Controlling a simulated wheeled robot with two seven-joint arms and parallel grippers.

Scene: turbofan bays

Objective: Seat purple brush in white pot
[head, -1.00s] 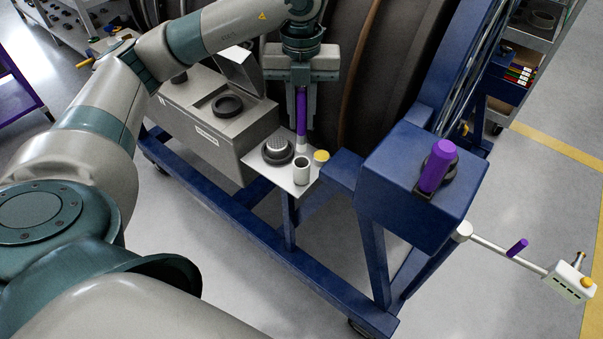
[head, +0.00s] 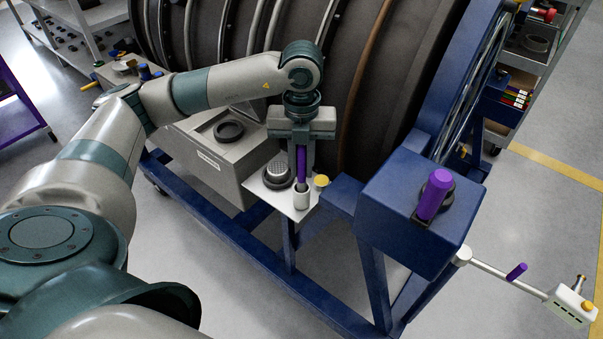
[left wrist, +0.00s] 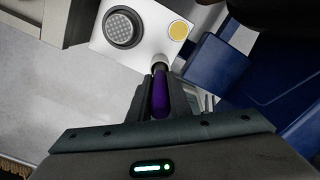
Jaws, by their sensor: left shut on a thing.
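The purple brush (head: 301,160) is upright in my left gripper (head: 301,165), which is shut on its purple handle. The white pot (head: 302,199) stands on a small white shelf (head: 270,195). The brush's lower end is at the pot's mouth and appears to be inside it; how deep it goes is hidden. In the left wrist view the purple handle (left wrist: 160,98) is between the fingers, with the pot (left wrist: 159,60) just past it. My right gripper is not in view.
A dark round dish with a grey mesh top (head: 278,173) and a yellow-topped jar (head: 321,181) stand close beside the pot. A grey box (head: 205,160) is to the left. A blue stand (head: 415,195) with a purple handle (head: 434,195) is to the right.

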